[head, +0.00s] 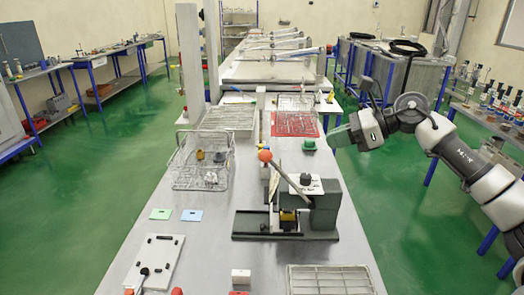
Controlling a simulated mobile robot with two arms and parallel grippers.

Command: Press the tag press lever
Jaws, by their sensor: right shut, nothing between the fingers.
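The tag press (318,207) is a dark green machine standing on the bench in the middle of the view. Its lever (287,177) is a thin metal bar that slants up to the left and ends in an orange ball knob (265,156). A yellow part shows under the press head. My right gripper (332,138) comes in from the right, its green fingers shut and empty. In the picture it is above and to the right of the press, apart from the lever. My left gripper is not in view.
A wire basket (176,178) with small parts stands on the bench left of the press. A white plate (153,262) and a grey grid tray (330,281) are near the front. A red rack (296,124) lies behind the press.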

